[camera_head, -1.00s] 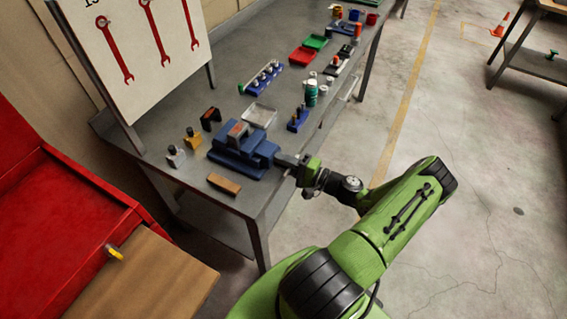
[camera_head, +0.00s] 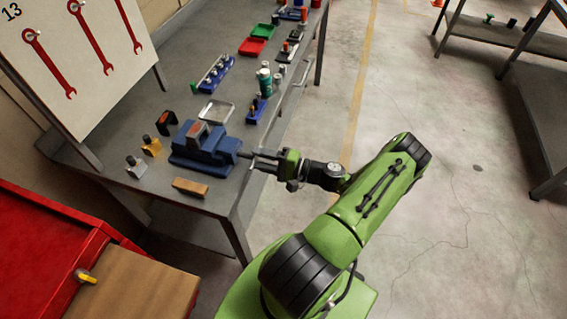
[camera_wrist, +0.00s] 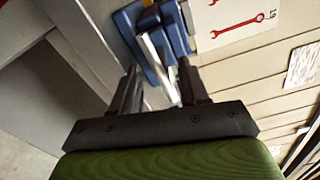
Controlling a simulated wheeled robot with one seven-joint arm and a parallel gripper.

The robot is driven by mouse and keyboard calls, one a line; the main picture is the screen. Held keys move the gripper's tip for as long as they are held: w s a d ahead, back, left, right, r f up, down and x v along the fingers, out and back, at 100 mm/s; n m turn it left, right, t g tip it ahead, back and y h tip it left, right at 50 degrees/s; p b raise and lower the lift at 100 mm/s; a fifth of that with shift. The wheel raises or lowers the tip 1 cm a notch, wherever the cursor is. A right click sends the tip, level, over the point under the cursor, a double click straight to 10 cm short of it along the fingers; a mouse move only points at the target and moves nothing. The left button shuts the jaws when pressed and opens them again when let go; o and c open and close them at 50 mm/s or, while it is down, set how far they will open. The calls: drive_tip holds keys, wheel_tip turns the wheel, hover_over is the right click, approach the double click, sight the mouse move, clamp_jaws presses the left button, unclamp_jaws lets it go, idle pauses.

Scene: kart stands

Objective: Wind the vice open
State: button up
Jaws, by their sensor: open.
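The blue vice (camera_head: 209,150) stands on the grey bench near its front edge and holds a grey and orange piece in its top. My gripper (camera_head: 243,157) is at the vice's right end, its fingers pointing at it. In the wrist view the blue vice (camera_wrist: 153,22) is beyond the fingertips. A pale metal bar (camera_wrist: 152,55), seemingly the vice's handle, shows in the gap between my open fingers (camera_wrist: 158,70). I cannot tell whether either finger touches it.
A wooden block (camera_head: 190,187) lies in front of the vice. Small yellow (camera_head: 152,146) and grey (camera_head: 136,167) pieces stand to its left. A metal tray (camera_head: 216,111) and a blue holder (camera_head: 256,110) lie behind. A tool board (camera_head: 70,60) rises at left. Floor to the right is clear.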

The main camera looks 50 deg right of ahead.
drive_tip(key=v, duration=1.1)
drive_tip(key=shift+s+b, duration=0.2)
drive_tip(key=shift+b, duration=0.25)
drive_tip(key=w+a+r+n+g, duration=0.4)
drive_tip(key=a+r+n+g, duration=0.1)
drive_tip(key=a+g, duration=0.2)
drive_tip(key=w+a+r+n+g, duration=0.5)
drive_tip(key=a+g, duration=0.2)
drive_tip(key=s+a+r+n+t+h, duration=0.2)
drive_tip(key=s+a+r+n+h, duration=0.4)
drive_tip(key=s+a+r, duration=0.5)
wheel_tip(320, 180, up, 3)
drive_tip(key=shift+a+r+n+t, duration=0.15)
drive_tip(key=shift+a+n+t, duration=0.15)
drive_tip(key=shift+a, duration=0.9)
